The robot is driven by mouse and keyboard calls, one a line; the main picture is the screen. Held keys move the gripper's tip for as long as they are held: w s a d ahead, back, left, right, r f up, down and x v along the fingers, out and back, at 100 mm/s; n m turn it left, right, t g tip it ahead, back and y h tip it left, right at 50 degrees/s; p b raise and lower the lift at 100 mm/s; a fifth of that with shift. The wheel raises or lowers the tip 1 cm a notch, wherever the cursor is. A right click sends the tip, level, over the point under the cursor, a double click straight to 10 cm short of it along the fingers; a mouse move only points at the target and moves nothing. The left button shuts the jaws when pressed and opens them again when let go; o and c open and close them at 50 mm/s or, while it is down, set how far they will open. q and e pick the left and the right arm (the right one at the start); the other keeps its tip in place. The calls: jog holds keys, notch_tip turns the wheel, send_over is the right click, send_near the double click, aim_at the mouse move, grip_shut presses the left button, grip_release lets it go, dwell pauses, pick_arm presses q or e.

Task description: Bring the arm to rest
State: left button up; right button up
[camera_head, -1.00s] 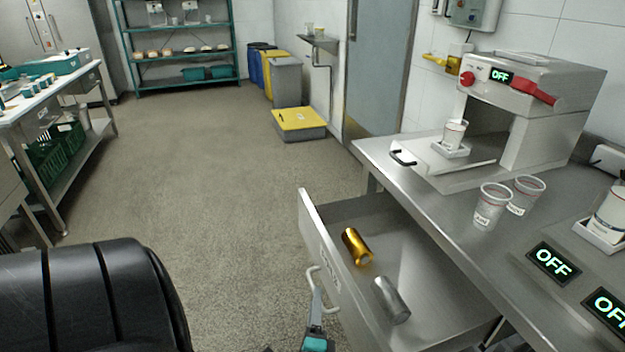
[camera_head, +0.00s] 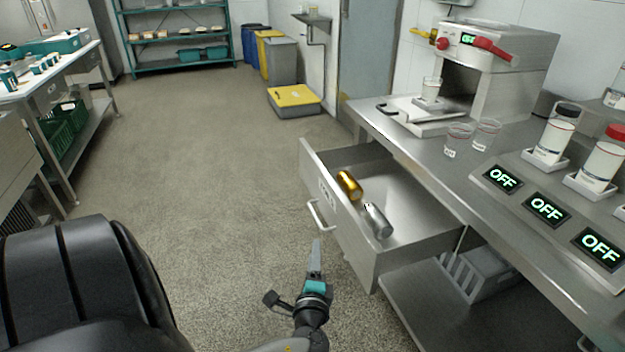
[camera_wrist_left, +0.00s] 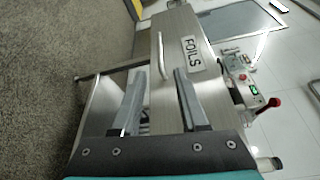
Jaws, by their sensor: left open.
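My left gripper (camera_head: 315,262) is below and in front of the open drawer (camera_head: 352,232), apart from its handle (camera_head: 320,214) in the head view. In the left wrist view its two fingers (camera_wrist_left: 157,98) are spread with nothing between them. The drawer front, labelled FOILS (camera_wrist_left: 192,55), lies beyond the fingertips there. A gold roll (camera_head: 348,185) and a silver roll (camera_head: 377,220) lie in the drawer. My right gripper is not in view.
The steel counter (camera_head: 425,150) holds a sealing machine (camera_head: 500,60), two clear cups (camera_head: 458,139), and lidded containers (camera_head: 555,138) behind OFF displays (camera_head: 545,209). A grey crate (camera_head: 480,272) stands on the shelf below. The floor (camera_head: 220,170) to the left is clear.

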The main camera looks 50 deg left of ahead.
pick_arm(q)
jog(key=shift+s+d, duration=0.1)
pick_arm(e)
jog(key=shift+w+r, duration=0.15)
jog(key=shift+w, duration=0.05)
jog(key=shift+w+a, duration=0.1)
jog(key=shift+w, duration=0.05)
